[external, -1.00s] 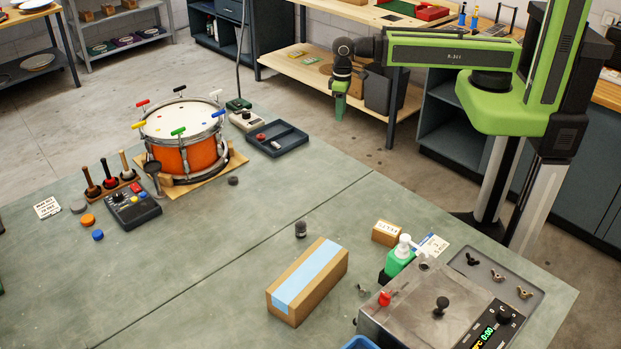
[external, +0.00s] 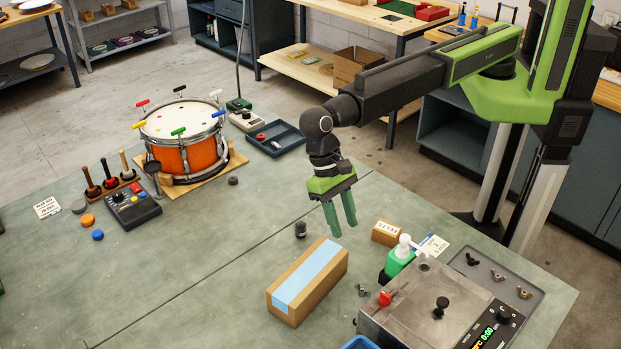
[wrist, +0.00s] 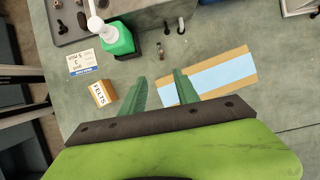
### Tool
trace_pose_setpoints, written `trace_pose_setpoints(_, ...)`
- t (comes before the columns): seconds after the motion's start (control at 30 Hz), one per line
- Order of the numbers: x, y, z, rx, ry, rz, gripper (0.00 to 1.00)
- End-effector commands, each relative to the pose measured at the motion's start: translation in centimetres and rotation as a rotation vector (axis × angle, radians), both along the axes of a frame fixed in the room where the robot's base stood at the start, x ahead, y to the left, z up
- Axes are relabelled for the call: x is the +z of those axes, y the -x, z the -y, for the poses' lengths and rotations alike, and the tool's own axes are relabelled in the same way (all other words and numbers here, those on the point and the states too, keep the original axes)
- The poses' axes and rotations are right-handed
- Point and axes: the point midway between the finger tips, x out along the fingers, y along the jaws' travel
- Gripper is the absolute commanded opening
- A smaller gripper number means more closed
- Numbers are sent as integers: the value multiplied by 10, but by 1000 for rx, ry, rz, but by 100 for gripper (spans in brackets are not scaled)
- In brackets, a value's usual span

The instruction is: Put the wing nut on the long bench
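A small wing nut (external: 362,290) lies on the grey-green bench (external: 225,255), between the taped box and the metal machine. It also shows as a small shape in the wrist view (wrist: 160,49), above the gap between my fingers. Several other wing nuts, one of them dark (external: 472,259) and one brassy (external: 497,275), sit in a grey tray (external: 538,314) at the right. My gripper (external: 344,228) hangs over the bench, fingers pointing down, apart and empty. In the wrist view my open gripper (wrist: 159,77) is beside the taped box. Which wing nut and bench the task names is unclear.
A box with blue tape (external: 308,280) stands near my gripper. A small felts box (external: 387,233), a green bottle (external: 399,259) and the metal machine (external: 400,325) are to the right. The drum (external: 184,140) stands at the left. A wooden bench (external: 365,12) is behind.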

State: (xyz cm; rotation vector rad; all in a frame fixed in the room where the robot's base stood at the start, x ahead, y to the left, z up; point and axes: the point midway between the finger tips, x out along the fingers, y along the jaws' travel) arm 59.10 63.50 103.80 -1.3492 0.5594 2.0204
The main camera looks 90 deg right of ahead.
Motion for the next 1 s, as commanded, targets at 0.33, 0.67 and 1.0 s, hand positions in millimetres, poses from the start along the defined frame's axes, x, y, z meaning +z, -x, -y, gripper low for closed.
trace_pose_setpoints(0.33, -35, 8, -8, 3, 1, 1, 37)
trace_pose_setpoints(0.67, -105, 28, -28, 3, 0, 2, 37)
trace_pose_setpoints(1.0, -119, 35, -36, 1, 0, 2, 37)
